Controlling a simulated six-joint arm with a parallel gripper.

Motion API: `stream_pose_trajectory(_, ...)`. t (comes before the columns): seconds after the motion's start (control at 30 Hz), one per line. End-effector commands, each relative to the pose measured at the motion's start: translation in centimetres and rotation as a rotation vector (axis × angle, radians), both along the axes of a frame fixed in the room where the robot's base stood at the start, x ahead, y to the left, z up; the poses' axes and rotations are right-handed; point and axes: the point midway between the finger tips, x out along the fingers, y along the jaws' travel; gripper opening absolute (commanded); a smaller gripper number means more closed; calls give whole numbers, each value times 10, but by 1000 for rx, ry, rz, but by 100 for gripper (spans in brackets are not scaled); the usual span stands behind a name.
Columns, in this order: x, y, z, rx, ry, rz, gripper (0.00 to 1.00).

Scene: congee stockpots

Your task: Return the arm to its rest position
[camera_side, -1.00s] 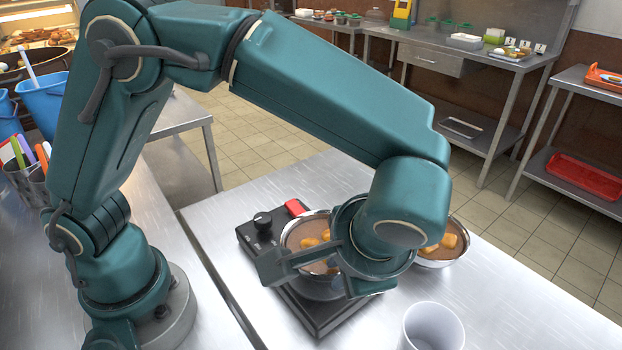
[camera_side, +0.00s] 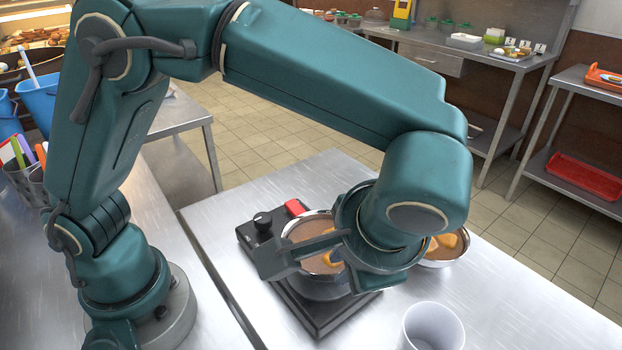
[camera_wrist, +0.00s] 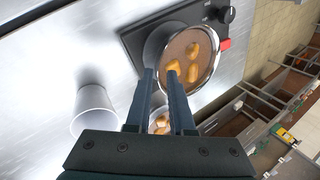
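My gripper (camera_wrist: 160,75) is in the wrist view with its two dark fingers apart and nothing held between them. In the side view its end is over the counter, in front of the pots, and partly covers them. A metal pot of brown congee (camera_wrist: 190,50) with several orange-brown pieces stands on the black burner, beyond the fingertips in the wrist view; it also shows in the side view (camera_side: 300,232). A second bowl with similar contents (camera_side: 452,247) stands to its right in the side view, partly hidden by my wrist.
The black burner (camera_side: 318,316) has a dark knob and a red part. A white cup (camera_side: 434,328) stands near the front; it also shows in the wrist view (camera_wrist: 94,110). The steel counter (camera_side: 520,310) is clear at the right. A blue container (camera_side: 42,102) is at the far left.

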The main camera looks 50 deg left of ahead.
Motion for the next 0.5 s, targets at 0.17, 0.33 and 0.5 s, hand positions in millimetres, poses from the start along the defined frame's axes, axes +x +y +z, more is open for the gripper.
stream_pose_trajectory(0.17,0,0,14,-2,-2,0,21)
stream_pose_trajectory(0.33,1,0,26,-3,-2,0,21)
stream_pose_trajectory(0.5,0,0,40,-3,-2,0,21)
